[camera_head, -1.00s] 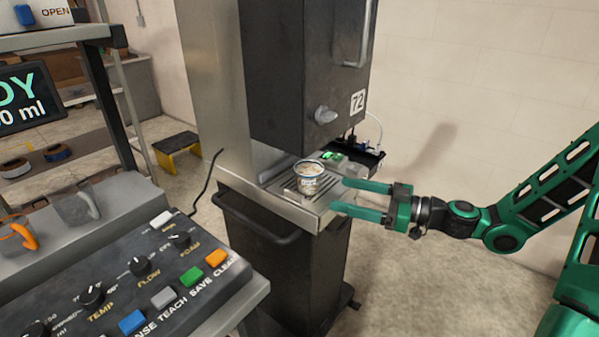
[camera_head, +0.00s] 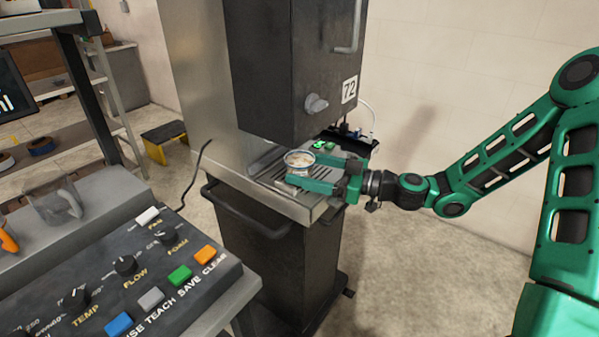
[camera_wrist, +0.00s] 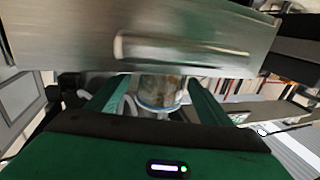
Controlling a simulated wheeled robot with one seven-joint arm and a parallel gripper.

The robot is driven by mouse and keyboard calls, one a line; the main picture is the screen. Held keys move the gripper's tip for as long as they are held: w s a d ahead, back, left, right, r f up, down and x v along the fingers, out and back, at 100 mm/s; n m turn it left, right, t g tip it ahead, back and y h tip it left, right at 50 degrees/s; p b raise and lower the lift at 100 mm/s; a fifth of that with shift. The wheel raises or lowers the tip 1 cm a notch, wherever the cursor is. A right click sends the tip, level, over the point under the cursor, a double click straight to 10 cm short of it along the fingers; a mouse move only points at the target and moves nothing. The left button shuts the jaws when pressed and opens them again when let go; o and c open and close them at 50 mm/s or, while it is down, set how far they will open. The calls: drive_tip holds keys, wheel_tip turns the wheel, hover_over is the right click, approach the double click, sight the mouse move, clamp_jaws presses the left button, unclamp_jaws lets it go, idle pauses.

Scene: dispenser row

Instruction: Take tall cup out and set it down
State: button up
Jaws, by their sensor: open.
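The cup (camera_head: 299,160) stands upright on the drip tray (camera_head: 277,172) of the dispenser marked 72. It is pale with a dark rim band and holds something light brown. My gripper (camera_head: 304,174) is open, with its green fingers reaching in from the right at the cup, one on each side. The near finger hides the cup's lower part. In the wrist view the cup (camera_wrist: 160,92) sits between the two fingers (camera_wrist: 155,97). I cannot tell whether either finger touches it.
The dark dispenser body (camera_head: 285,75) hangs above the tray, with a grey knob (camera_head: 316,103) low on its front. A control panel (camera_head: 140,270) with knobs and coloured buttons fills the lower left. A yellow step stool (camera_head: 163,136) stands behind. The floor at right is clear.

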sight(300, 156)
drive_tip(key=shift+x, duration=0.9)
drive_tip(key=c, duration=1.4)
drive_tip(key=shift+r, duration=0.1)
drive_tip(key=shift+r, duration=1.65)
drive_tip(key=v, duration=1.8)
